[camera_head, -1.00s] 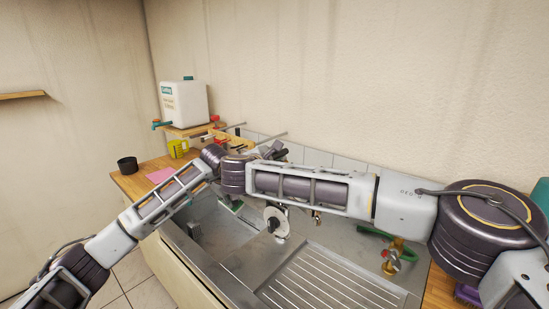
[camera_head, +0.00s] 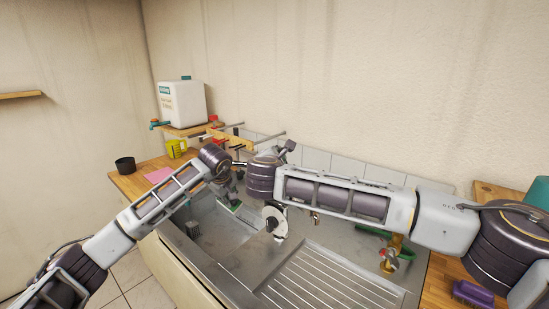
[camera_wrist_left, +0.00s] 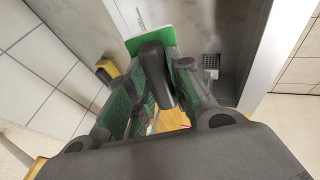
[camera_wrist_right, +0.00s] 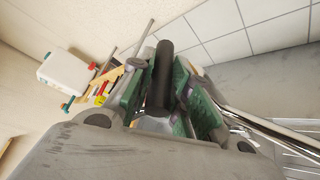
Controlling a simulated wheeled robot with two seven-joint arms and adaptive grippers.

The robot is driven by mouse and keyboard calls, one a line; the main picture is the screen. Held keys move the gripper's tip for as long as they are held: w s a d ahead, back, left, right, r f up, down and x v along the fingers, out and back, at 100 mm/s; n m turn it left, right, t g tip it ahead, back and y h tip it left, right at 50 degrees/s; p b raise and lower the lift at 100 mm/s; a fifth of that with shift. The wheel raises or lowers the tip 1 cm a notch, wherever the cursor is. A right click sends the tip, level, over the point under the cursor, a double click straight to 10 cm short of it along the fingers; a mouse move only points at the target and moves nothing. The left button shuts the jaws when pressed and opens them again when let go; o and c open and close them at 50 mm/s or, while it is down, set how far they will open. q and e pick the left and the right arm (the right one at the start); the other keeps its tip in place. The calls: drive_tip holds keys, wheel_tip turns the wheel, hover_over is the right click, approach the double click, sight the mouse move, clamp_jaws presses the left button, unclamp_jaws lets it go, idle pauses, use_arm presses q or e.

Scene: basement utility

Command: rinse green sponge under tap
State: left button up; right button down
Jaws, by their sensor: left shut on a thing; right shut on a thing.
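The green sponge (camera_wrist_left: 165,40) is a flat green slab with a white face, at the fingertips of my left gripper (camera_wrist_left: 158,88). In the head view the sponge (camera_head: 235,206) shows as a small green and white edge below my left gripper (camera_head: 232,190), over the sink. In the head view my right wrist covers that hand.
The metal sink (camera_head: 215,255) has a ribbed drainboard (camera_head: 325,280). A round pale disc (camera_head: 274,222) stands at the sink. A white canister (camera_head: 182,103), yellow cup (camera_head: 177,149) and dark cup (camera_head: 125,164) are at back left. A purple brush (camera_head: 472,294) lies at right.

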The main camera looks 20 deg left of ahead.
drive_tip(key=shift+d+f+n+y, duration=0.15)
drive_tip(key=shift+n+y, duration=0.15)
drive_tip(key=shift+y, duration=0.2)
drive_tip(key=c, duration=1.3)
unclamp_jaws()
drive_tip(key=shift+s, duration=0.1)
drive_tip(key=shift+r+v, duration=0.15)
drive_tip(key=shift+v, duration=2.8)
drive_tip(key=shift+r+v, duration=0.1)
drive_tip(key=shift+v, duration=2.85)
